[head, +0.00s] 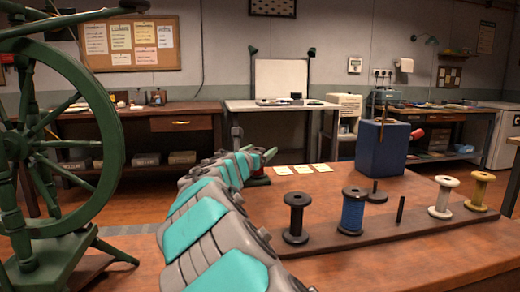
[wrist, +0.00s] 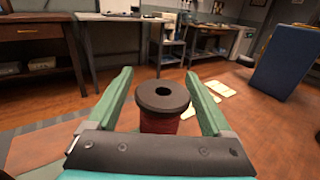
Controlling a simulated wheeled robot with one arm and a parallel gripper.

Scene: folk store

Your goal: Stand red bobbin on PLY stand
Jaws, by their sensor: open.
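The red bobbin (wrist: 160,122) has a dark top flange with a hole and stands upright between the fingers of my gripper (wrist: 162,105) in the wrist view. The fingers are green and open, one on each side, with a gap to the bobbin. In the head view my arm hides most of the bobbin (head: 259,180); my gripper (head: 262,155) shows at the arm's far end.
A long dark rack (head: 440,222) holds a black bobbin (head: 296,218), a blue bobbin (head: 353,212), a bare peg (head: 400,209), a white bobbin (head: 442,198) and a yellow bobbin (head: 479,192). A blue box (head: 382,148) stands behind. Pale cards (head: 303,169) lie flat. A green spinning wheel (head: 108,150) is at left.

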